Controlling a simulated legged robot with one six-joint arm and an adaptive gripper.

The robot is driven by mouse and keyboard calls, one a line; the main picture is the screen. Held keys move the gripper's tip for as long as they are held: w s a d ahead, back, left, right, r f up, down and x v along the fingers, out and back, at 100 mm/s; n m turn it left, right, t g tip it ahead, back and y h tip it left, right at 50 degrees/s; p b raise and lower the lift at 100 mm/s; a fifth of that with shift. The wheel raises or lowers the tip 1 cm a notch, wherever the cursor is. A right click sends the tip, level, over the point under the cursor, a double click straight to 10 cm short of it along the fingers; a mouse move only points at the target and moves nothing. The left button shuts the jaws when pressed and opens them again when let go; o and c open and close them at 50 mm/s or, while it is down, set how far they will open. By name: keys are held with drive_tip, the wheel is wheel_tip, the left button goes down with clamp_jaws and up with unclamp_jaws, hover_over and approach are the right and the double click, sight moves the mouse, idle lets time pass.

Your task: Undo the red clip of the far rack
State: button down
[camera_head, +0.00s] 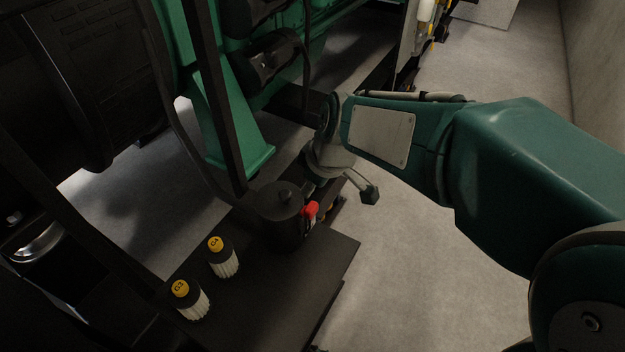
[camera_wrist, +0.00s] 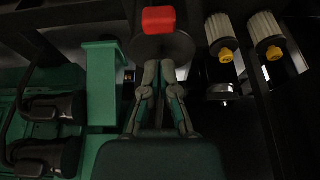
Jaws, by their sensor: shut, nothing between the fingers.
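The red clip (camera_head: 309,209) is on the right side of a dark round canister (camera_head: 278,208) on a dark shelf in the head view. In the wrist view the red clip (camera_wrist: 158,20) shows at the top centre, in front of the dark round canister (camera_wrist: 183,44). My gripper (camera_wrist: 160,66) is shut and empty, its fingertips just below the clip in that picture. I cannot tell whether they touch the canister. In the head view my wrist is beyond the canister and slightly right of it. Whether this is the far rack cannot be told.
Two white ribbed cartridges with yellow caps (camera_head: 222,257) (camera_head: 189,299) stand on the dark shelf (camera_head: 318,262). A dark upright bar (camera_head: 213,95) and green engine frame (camera_head: 240,147) stand at the left. Open grey floor (camera_head: 415,275) lies right of the shelf.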

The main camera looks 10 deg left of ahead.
sight(296, 208)
drive_tip(key=x, duration=0.5)
drive_tip(key=shift+f, duration=0.2)
drive_tip(key=shift+a, duration=0.2)
